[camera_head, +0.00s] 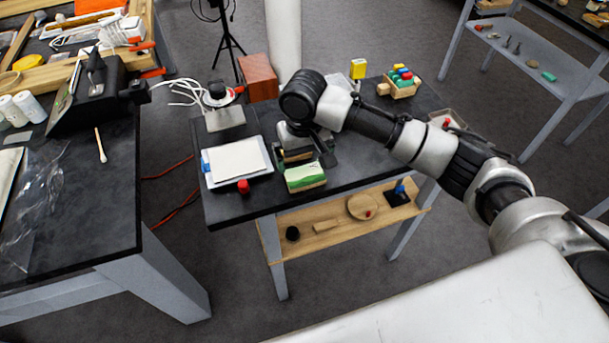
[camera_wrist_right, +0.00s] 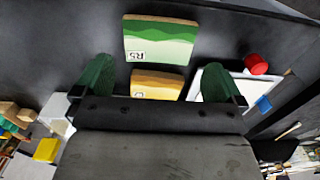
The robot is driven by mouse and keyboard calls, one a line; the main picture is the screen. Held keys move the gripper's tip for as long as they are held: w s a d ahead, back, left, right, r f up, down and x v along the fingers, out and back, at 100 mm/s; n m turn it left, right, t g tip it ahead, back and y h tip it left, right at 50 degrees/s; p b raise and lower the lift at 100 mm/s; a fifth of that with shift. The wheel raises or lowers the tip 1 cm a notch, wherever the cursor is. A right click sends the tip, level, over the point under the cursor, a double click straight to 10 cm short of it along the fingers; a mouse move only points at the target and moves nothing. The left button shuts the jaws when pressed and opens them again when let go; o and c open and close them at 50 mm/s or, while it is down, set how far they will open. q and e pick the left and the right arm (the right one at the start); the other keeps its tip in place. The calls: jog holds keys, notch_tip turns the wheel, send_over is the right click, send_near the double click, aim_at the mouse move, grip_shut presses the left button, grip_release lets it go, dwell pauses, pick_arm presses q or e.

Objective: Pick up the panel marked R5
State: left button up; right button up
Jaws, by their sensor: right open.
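The panel marked R5 (camera_wrist_right: 161,38) lies on the dark table in the right wrist view, painted with green hills and a pale edge. The label R5 is on its corner. In the head view the green panel (camera_head: 305,177) lies near the table's front edge. A second panel (camera_wrist_right: 158,84), yellow-orange with a partly hidden label, lies beside it, partly covered by my gripper body. My right gripper (camera_wrist_right: 157,66) is open and empty above the table, its green fingers on either side of the yellow-orange panel and just short of R5. My left gripper is not in view.
A tray with a white sheet (camera_head: 239,162) and a red-capped item (camera_head: 243,187) stand left of the panels. A crate of coloured pieces (camera_head: 403,82) and a yellow block (camera_head: 358,69) are at the back right. Bare tabletop lies right of the panels.

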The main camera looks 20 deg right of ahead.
aim_at(305, 175)
notch_tip(305, 175, down, 6)
jog(key=shift+r+p, duration=0.1)
jog(key=shift+p, duration=0.2)
jog(key=shift+c, duration=0.3)
jog(key=c, duration=0.5)
